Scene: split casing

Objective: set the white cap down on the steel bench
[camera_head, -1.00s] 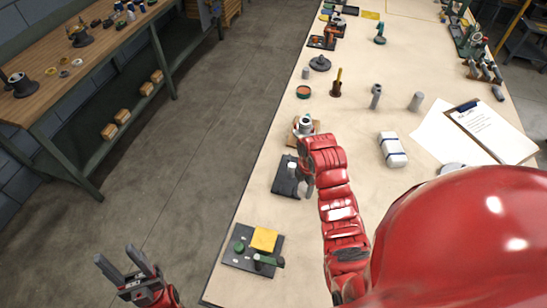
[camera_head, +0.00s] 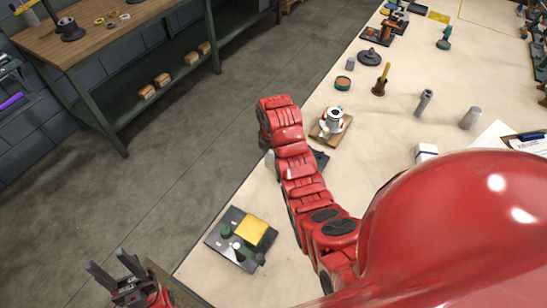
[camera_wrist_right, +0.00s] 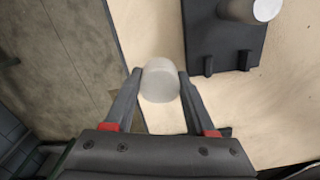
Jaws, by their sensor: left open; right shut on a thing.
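The white cap (camera_wrist_right: 160,82) is a pale, rounded piece between the fingertips of my right gripper (camera_wrist_right: 160,76) in the right wrist view. The gripper is shut on it, near the edge of the cream-topped bench (camera_wrist_right: 275,118), with floor to the left. My left gripper (camera_head: 113,270) is open and empty, over the floor at the lower left.
A dark plate with a post (camera_wrist_right: 225,38) lies close to the cap. A dark tray with a yellow block (camera_head: 252,230) lies near the bench's front edge. A wood-topped bench (camera_head: 90,38) stands across the floor.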

